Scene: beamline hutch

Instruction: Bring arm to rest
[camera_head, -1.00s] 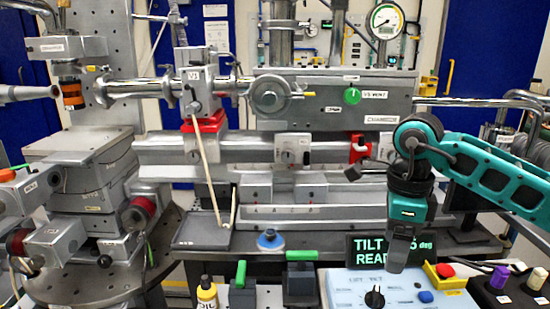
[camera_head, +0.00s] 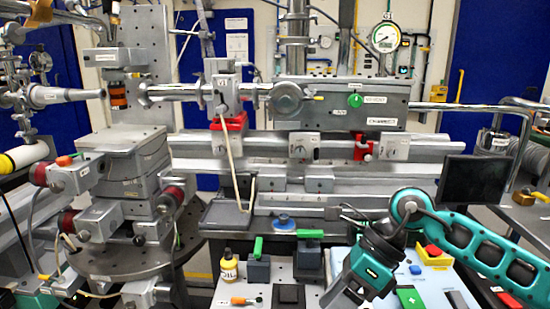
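My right arm comes in from the right, bent at a teal elbow (camera_head: 415,205). Its forearm slants down and left to the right gripper (camera_head: 336,294), which hangs over the left edge of the control panel (camera_head: 440,281) near the bottom of the view. The gripper's fingers are small and partly cut by the angle, so I cannot tell whether they are open or shut. I see nothing clearly held. My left gripper is not in view.
A yellow oil bottle (camera_head: 229,268) and green-topped blocks (camera_head: 258,266) stand left of the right gripper. A red button (camera_head: 432,250) is on the panel. A dark monitor (camera_head: 474,181) is behind the arm. The instrument rail (camera_head: 400,146) crosses behind.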

